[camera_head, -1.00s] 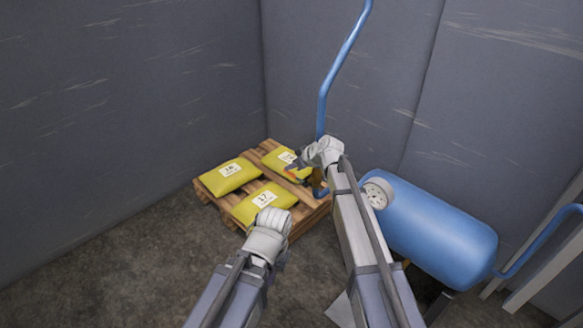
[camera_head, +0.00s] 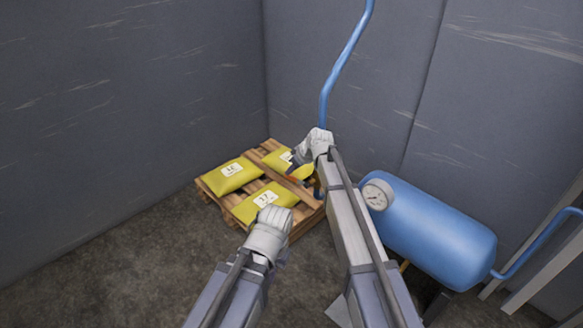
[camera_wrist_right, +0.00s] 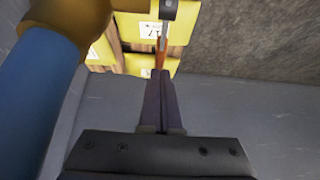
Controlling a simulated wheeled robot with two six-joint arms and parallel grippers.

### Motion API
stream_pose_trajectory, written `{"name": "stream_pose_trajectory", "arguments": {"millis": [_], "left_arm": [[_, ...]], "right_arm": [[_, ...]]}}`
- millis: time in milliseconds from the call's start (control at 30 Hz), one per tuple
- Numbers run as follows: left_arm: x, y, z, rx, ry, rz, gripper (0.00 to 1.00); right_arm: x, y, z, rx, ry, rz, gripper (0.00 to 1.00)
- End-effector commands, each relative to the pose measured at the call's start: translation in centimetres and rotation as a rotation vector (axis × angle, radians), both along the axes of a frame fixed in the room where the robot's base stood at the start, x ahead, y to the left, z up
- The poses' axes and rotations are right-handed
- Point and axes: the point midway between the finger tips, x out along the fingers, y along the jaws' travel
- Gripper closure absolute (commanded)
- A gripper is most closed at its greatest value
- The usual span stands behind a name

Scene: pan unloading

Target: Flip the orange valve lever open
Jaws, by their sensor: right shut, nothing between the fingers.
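The orange valve lever (camera_wrist_right: 162,55) shows in the right wrist view as a thin grey and orange strip. It runs from a dark bolt head (camera_wrist_right: 170,9) down to the tips of my right gripper (camera_wrist_right: 161,74). The gripper's fingers are shut with nothing between them; whether they touch the lever is unclear. The brass valve body (camera_wrist_right: 75,22) sits upper left, on the blue pipe (camera_wrist_right: 38,95). In the head view, my right gripper (camera_head: 295,164) is over the pallet's back right, and my arm hides the valve. My left gripper's fingers are hidden below its wrist.
A wooden pallet (camera_head: 299,192) carries yellow sacks (camera_head: 262,203) in the corner. A blue tank (camera_head: 435,235) with a round gauge (camera_head: 377,194) stands right of my right arm. A blue pipe (camera_head: 336,70) climbs the back wall. The floor at left is clear.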

Motion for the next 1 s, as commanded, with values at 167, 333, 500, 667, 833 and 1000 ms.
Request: {"name": "stream_pose_trajectory", "arguments": {"millis": [167, 333, 500, 667, 833, 1000], "left_arm": [[0.0, 0.0, 0.5, 0.000, 0.000, -0.001, 1.00], [0.0, 0.0, 0.2, 0.000, 0.000, -0.001, 1.00], [0.0, 0.0, -0.7, 0.000, 0.000, 0.001, 1.00], [0.0, 0.0, -2.0, 0.000, 0.000, 0.003, 1.00], [0.0, 0.0, -3.0, 0.000, -0.001, 0.006, 1.00], [0.0, 0.0, -4.0, 0.000, -0.001, 0.009, 1.00]], "right_arm": [[0.7, 0.4, -1.1, -0.114, 0.112, 0.003, 1.00], [0.8, 0.5, -2.6, -0.230, 0.227, 0.001, 1.00], [0.5, 0.2, -4.1, -0.328, 0.324, -0.001, 1.00], [-0.1, -0.1, -5.4, -0.333, 0.331, -0.002, 1.00], [-0.1, -0.3, -6.5, -0.372, 0.369, 0.000, 1.00], [-0.8, -0.9, -7.5, -0.428, 0.426, -0.002, 1.00]]}}
